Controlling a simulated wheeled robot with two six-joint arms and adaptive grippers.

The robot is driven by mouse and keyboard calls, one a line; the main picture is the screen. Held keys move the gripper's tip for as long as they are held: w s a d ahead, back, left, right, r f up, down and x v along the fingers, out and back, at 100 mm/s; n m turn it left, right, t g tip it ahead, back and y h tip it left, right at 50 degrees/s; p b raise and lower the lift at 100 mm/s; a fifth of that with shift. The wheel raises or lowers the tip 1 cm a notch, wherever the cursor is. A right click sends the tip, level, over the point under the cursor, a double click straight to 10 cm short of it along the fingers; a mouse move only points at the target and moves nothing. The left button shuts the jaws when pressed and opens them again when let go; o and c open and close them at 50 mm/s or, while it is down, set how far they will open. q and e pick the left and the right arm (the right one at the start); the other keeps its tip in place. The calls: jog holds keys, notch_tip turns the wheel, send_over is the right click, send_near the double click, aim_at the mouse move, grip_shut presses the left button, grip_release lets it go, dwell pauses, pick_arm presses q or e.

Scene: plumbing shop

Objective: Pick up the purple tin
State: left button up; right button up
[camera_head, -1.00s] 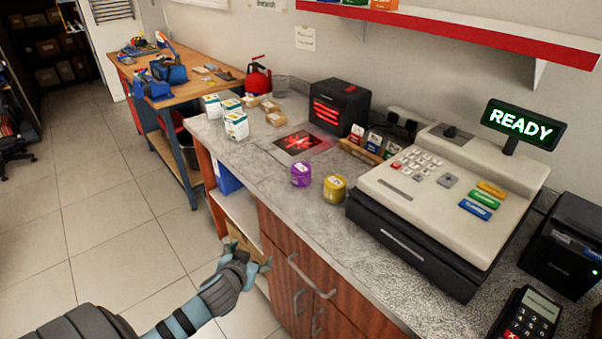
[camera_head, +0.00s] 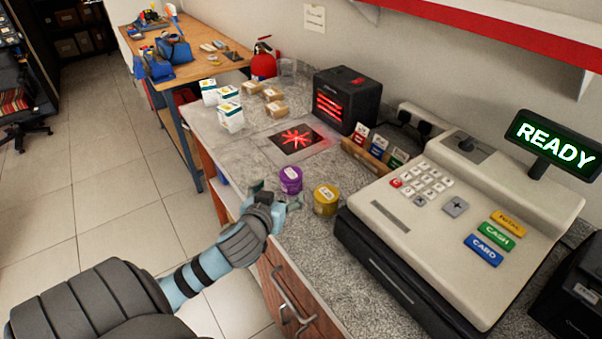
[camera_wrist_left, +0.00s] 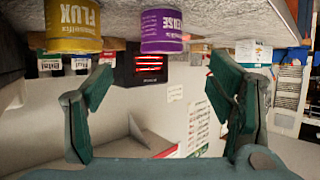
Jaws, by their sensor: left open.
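The purple tin (camera_head: 290,181) stands upright on the grey counter, near its front edge. In the left wrist view the purple tin (camera_wrist_left: 162,31) appears upside down at the top, ahead of and between the open fingers but above their line. My left gripper (camera_head: 277,203) is open and empty, just in front of the purple tin at the counter's edge; it also shows in the left wrist view (camera_wrist_left: 160,105). I cannot tell the exact gap to the tin. A yellow tin (camera_head: 326,200) stands right of the purple one. My right gripper is out of view.
A cash register (camera_head: 450,220) fills the counter on the right. Behind the tins lie a scanner plate with a red pattern (camera_head: 297,139) and a black box with red bars (camera_head: 347,100). White boxes (camera_head: 230,117) stand further left. Cupboard handles (camera_head: 288,298) project below the counter.

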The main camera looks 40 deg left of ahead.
aim_at(291, 177)
pick_arm(q)
jog(key=x, duration=0.2)
jog(key=b+x, duration=0.1)
jog(key=x, duration=0.1)
jog(key=a+x, duration=0.1)
jog(key=x, duration=0.1)
jog(key=shift+s+a, duration=0.1)
jog(key=shift+s, duration=0.2)
jog(key=x, duration=0.4)
jog(key=d+b+x, duration=0.1)
jog(key=x, duration=0.1)
jog(key=shift+w+f, duration=0.1)
jog(key=shift+w, duration=0.4)
jog(key=shift+s+a, duration=0.1)
jog(key=shift+s, duration=0.05)
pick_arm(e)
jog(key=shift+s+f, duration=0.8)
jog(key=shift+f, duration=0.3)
pick_arm(q)
jog(key=c, duration=1.3)
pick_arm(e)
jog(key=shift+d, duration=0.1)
